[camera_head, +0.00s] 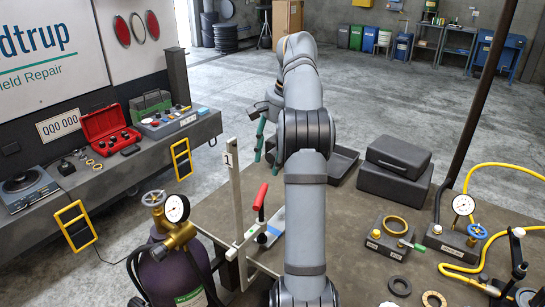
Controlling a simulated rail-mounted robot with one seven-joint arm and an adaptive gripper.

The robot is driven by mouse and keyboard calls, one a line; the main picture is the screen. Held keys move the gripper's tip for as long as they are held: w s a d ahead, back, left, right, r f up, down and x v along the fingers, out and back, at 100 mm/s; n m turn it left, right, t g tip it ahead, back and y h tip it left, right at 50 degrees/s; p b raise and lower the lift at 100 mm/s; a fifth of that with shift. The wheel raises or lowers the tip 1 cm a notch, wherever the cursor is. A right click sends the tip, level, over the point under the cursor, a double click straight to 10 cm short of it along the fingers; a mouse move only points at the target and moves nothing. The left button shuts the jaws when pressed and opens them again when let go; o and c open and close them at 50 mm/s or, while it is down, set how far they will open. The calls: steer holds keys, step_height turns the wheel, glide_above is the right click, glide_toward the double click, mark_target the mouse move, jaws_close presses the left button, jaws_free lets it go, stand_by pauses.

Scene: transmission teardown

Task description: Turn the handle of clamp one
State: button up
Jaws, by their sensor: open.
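Clamp one is a pale upright frame (238,203) with a tag marked 1 near its top, standing at the table's near left edge. Its red handle (260,197) stands up, slightly tilted, just right of the post. My gripper (264,156) has teal fingers pointing down. In the picture it lies above the red handle and right of the tag, apart from the handle. The fingers are open and nothing shows between them. My arm covers the area just right of the clamp.
A purple gas cylinder (177,272) with a gauge stands left of the clamp. A valve block with a gauge (455,239), a yellow hose (478,174) and rings are at right. A side bench (105,166) holds instruments.

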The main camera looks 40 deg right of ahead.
mark_target(264, 193)
steer(key=f, duration=0.4)
steer(key=w+f, duration=0.1)
steer(key=f, duration=0.3)
steer(key=w+a+f, duration=0.1)
steer(key=f, duration=0.3)
steer(key=shift+c, duration=1.4)
steer(key=shift+r, duration=0.1)
steer(key=c, duration=0.7)
steer(key=shift+c, duration=0.9)
